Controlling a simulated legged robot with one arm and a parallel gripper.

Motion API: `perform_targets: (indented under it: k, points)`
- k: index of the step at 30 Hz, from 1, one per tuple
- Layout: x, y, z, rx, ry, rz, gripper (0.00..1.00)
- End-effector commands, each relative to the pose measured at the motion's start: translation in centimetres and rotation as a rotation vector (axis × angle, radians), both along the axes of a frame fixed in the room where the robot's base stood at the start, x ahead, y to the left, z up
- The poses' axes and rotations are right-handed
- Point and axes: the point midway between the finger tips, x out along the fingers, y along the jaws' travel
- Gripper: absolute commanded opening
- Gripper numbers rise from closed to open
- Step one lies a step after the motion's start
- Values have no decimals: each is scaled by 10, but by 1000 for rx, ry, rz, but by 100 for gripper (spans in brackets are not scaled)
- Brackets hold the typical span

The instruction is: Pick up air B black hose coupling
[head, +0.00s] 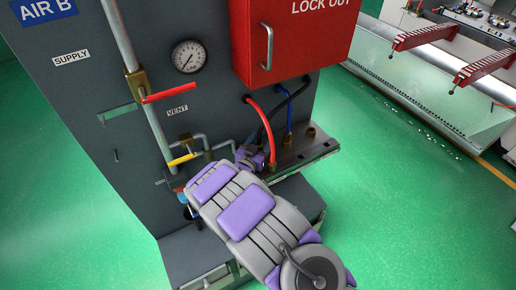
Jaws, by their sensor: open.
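The black hose (283,102) comes out from under the red lock-out box and curves down and left. Its lower end, where the coupling would be, goes behind my gripper, so I cannot make out the coupling itself. My gripper (250,156) is open, at the far end of my grey and purple arm, just above the left end of the metal shelf. It is small and partly hidden by the arm. I cannot tell whether its fingers touch the hose or are around it.
A red hose (265,127) runs down close right of my gripper, and a blue hose (289,122) stands farther right, both at the shelf (300,153). Pipes with a yellow handle (184,159) are close left. The red box (291,40) hangs above. Green floor lies open to the right.

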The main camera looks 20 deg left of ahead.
Motion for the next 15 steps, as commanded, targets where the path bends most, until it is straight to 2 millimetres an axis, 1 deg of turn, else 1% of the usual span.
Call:
perform_targets:
  k: [1,2,15]
  points:
    - [0,0,0,0,0,0,58]
    - [0,0,0,0,0,0,55]
    - [0,0,0,0,0,0,13]
